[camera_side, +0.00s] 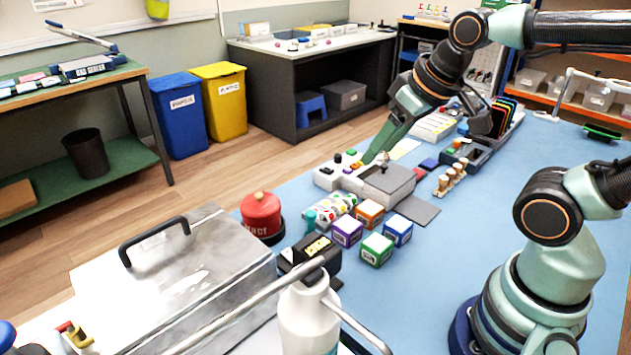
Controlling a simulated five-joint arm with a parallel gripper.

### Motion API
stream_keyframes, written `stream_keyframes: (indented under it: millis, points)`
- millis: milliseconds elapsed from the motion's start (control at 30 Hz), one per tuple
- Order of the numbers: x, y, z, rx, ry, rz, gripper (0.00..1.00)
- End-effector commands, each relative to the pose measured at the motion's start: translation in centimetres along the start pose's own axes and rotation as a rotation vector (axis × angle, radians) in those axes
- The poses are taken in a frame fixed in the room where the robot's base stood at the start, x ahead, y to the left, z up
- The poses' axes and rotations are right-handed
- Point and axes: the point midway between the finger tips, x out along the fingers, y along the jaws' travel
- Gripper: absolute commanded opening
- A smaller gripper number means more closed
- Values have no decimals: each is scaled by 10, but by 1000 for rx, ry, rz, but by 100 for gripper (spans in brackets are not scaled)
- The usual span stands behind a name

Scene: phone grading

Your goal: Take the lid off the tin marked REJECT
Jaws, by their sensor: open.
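A red round tin (262,222) stands at the left edge of the blue table, left of the coloured cubes. White letters on its side are partly readable and end in "ECT". Its red lid (260,202), with a small pale knob on top, sits on it. My gripper (369,160) is open and points down and to the left, above or beside a grey and white device, well to the right of and behind the tin. The gap between its fingers is hard to see from here, and I see nothing held in it.
Coloured cubes (377,249) and a spotted roll (330,208) stand right of the tin. The grey device (388,180) lies near my gripper. A large metal case (190,275) and a white bottle (308,320) fill the front left. The blue table (440,260) is clear at centre right.

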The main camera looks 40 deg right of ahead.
Motion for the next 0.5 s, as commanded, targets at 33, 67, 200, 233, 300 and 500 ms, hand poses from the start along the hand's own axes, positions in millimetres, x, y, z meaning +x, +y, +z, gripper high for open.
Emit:
stream_keyframes:
  millis: [33,67,200,233,300,500]
  points:
    - [0,0,0,0,0,0,59]
    - [0,0,0,1,0,0,59]
    - [-2,-2,-9,48,-17,-3,59]
    - [-2,-3,-14,71,-26,-3,59]
    - [-4,-6,-27,145,-50,-4,59]
    - [1,-18,-76,431,-144,13,59]
